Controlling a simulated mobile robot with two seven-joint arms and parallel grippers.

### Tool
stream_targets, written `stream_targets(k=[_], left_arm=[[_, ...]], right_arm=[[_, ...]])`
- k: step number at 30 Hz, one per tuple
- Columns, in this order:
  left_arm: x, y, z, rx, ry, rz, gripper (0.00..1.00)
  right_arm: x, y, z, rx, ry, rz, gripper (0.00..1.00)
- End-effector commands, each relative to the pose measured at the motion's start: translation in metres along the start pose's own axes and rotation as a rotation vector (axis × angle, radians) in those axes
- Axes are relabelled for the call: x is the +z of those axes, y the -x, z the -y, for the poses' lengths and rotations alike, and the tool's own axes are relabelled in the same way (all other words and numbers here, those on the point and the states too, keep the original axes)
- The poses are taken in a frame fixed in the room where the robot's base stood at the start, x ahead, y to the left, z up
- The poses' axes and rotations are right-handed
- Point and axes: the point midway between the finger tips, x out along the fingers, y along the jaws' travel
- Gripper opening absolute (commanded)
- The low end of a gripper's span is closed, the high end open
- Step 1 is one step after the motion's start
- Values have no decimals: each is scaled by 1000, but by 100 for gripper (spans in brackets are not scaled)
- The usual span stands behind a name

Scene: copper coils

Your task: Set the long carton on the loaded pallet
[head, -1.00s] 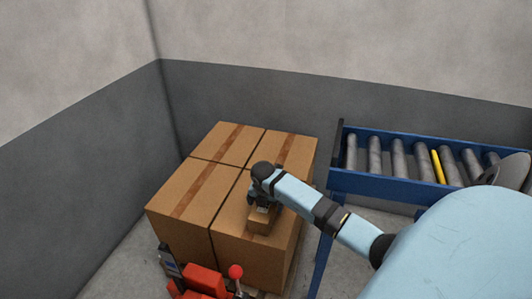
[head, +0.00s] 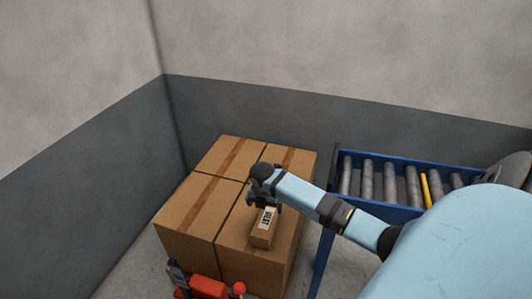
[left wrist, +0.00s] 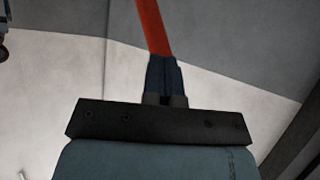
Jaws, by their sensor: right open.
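The long carton (head: 261,236) is a small brown box with a white printed label on top. It lies on the near right large box of the loaded pallet (head: 235,220). My right gripper (head: 262,203) is open at the far end of the long carton, just above it; whether a finger touches it I cannot tell. The pallet load is several large taped boxes; the pallet base is hidden.
A blue roller conveyor (head: 380,205) with grey rollers and one yellow one stands right of the pallet. A red pallet jack (head: 207,287) is at the near edge of the load. Grey walls close off the left and back.

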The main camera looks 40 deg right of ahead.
Motion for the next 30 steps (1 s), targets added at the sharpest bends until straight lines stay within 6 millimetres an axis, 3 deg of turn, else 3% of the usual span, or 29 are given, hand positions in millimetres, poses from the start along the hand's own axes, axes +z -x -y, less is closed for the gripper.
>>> stream_targets(k=[3, 8, 11, 14, 18, 21, 24, 27, 30], left_arm=[[-4, 4, 1, -6, -3, 12, 0], [-2, 4, 2, -9, -7, 20, 0], [-1, 3, 2, -10, -7, 19, 0], [-1, 3, 2, -10, -7, 19, 0], [-1, 3, 2, -9, -7, 19, 0], [-1, 3, 2, -9, -6, 18, 0], [-2, 3, 2, -9, -6, 18, 0], [-2, 3, 2, -9, -6, 18, 0], [-2, 3, 2, -9, -6, 18, 0]], right_arm=[[0, 14, 0, -1, 1, 0, 100], [-9, 16, -2, 22, 15, -23, 100], [-43, 13, -15, 130, 70, -114, 100], [-103, 18, -35, 339, 142, -275, 100], [-194, 58, -61, 727, 167, -525, 100], [-238, 100, -70, 994, 94, -669, 100], [-263, 142, -71, 1225, -60, -778, 100], [-270, 173, -65, 1397, -285, -850, 100], [-267, 187, -54, 1485, -565, -885, 100]])
